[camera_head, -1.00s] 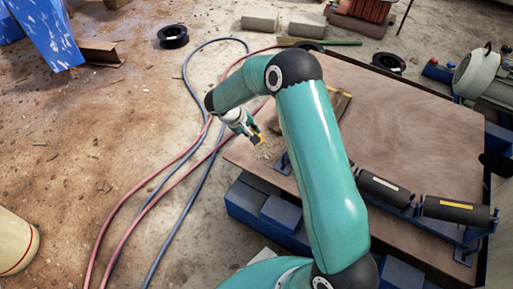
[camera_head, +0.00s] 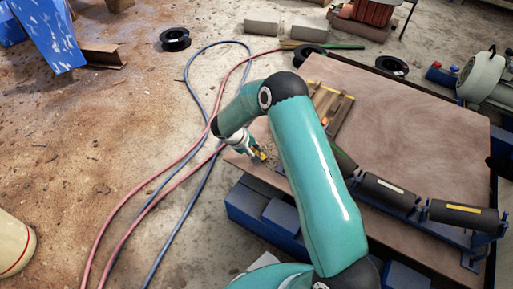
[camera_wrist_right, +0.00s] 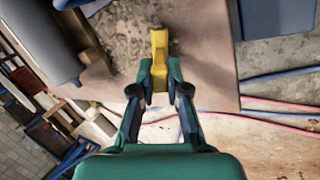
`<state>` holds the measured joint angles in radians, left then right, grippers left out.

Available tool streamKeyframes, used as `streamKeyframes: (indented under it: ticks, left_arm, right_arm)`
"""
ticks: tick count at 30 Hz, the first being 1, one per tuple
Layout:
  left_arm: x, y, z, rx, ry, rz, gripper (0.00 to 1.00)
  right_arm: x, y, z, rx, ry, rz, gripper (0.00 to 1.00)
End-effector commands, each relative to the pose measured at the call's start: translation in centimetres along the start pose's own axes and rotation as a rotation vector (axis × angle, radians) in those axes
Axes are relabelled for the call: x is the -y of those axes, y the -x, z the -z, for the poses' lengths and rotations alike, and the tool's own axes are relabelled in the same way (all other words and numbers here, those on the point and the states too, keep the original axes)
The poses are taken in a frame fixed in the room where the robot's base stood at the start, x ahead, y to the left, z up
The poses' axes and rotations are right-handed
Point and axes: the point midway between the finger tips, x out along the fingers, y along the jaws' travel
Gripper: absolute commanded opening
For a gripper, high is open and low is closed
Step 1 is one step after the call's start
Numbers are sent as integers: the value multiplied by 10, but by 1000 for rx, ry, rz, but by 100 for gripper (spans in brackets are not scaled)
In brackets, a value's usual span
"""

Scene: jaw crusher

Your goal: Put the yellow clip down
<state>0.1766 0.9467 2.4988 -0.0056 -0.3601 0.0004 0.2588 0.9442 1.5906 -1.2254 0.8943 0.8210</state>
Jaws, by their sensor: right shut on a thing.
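The yellow clip (camera_wrist_right: 159,58) is between the fingertips of my right gripper (camera_wrist_right: 160,84) in the right wrist view, and the fingers are shut on it. In the head view the clip (camera_head: 262,155) is a small yellow piece at the tip of my right gripper (camera_head: 256,150), over the near left corner of the brown table top (camera_head: 420,120). I cannot tell whether the clip touches the surface. My left gripper is not in view.
Black rollers (camera_head: 389,191) on a blue frame lie along the table's near edge. A wooden tray-like piece (camera_head: 330,103) lies on the table behind my arm. Blue and red hoses (camera_head: 150,182) run on the floor to the left. The table's middle is clear.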

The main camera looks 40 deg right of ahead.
Motion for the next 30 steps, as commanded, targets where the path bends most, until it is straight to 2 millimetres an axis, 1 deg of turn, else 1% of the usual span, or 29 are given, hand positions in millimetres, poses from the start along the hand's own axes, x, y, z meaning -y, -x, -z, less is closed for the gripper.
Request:
streamKeyframes:
  ticks: [3,4,8,9,17,21,23,26,30]
  left_arm:
    - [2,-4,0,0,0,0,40]
    - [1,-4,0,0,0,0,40]
    - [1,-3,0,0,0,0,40]
    - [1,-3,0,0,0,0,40]
    - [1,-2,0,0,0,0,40]
    - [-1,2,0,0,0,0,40]
    - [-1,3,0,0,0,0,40]
    - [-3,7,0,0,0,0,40]
    - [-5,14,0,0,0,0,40]
  right_arm:
    - [2,-3,0,0,0,0,0]
    - [1,-3,0,0,0,0,16]
    - [1,-2,0,0,0,0,37]
    - [1,-2,0,1,0,0,39]
    - [0,-1,0,1,0,0,39]
    - [-1,4,0,0,0,0,39]
    - [-1,10,0,-2,-1,0,39]
    - [-2,27,1,-4,0,0,39]
    - [-2,56,1,-4,1,0,39]
